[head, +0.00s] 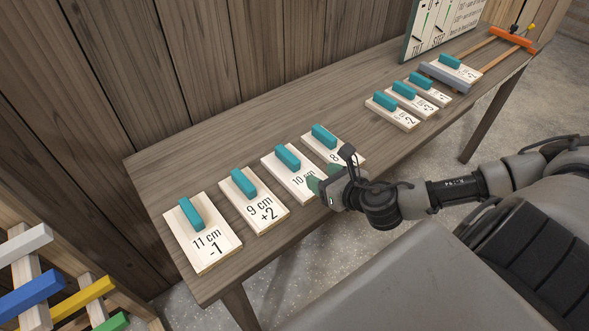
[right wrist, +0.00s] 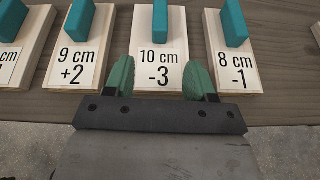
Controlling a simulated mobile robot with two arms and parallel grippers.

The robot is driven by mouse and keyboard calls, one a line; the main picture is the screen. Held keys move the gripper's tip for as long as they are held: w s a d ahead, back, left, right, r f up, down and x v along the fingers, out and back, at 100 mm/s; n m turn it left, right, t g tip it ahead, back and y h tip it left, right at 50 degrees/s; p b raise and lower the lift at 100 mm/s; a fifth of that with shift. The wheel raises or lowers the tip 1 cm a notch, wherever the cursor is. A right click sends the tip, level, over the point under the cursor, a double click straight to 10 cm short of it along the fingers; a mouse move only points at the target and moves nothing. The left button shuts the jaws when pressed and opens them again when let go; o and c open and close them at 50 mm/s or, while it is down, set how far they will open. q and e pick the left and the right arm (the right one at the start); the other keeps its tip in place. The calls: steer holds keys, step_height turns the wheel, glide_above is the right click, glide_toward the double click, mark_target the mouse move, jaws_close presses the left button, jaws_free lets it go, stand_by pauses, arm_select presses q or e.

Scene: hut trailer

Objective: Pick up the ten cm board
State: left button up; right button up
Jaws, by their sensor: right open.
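The ten cm board (head: 290,174) lies flat on the wooden table in the head view, between the 9 cm and 8 cm boards. It is pale wood with a teal block handle (head: 287,156) on its far half. In the right wrist view the board (right wrist: 158,70) reads "10 cm -3", with its handle (right wrist: 160,15) at the top. My right gripper (head: 316,184) is at the board's near end; its green fingertips (right wrist: 162,75) are open, one on each side of the board's label end in the picture. Nothing is held. My left gripper is not in view.
The 11 cm board (head: 203,246), 9 cm board (head: 262,214) and 8 cm board (head: 345,150) lie in the same row. Several smaller boards (head: 392,113) and a sign (head: 437,25) are farther right. A rack with coloured bars (head: 30,295) stands at lower left.

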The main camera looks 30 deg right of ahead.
mark_target(298, 163)
steer(key=shift+w+d+n, duration=0.2)
steer(key=shift+w+n, duration=0.1)
steer(key=p+x, duration=0.1)
steer(key=x, duration=0.3)
steer(key=shift+w, duration=0.3)
steer(key=x, duration=0.2)
steer(key=p+x, duration=0.1)
steer(key=x, duration=0.1)
steer(key=shift+w+a+f, duration=0.1)
steer(key=shift+w+a, duration=0.15)
steer(key=shift+w, duration=0.05)
steer(key=shift+w+f, duration=0.25)
steer(key=shift+w, duration=0.2)
steer(key=shift+s, duration=0.1)
steer(key=shift+c, duration=1)
jaws_close()
steer(key=shift+r, duration=0.1)
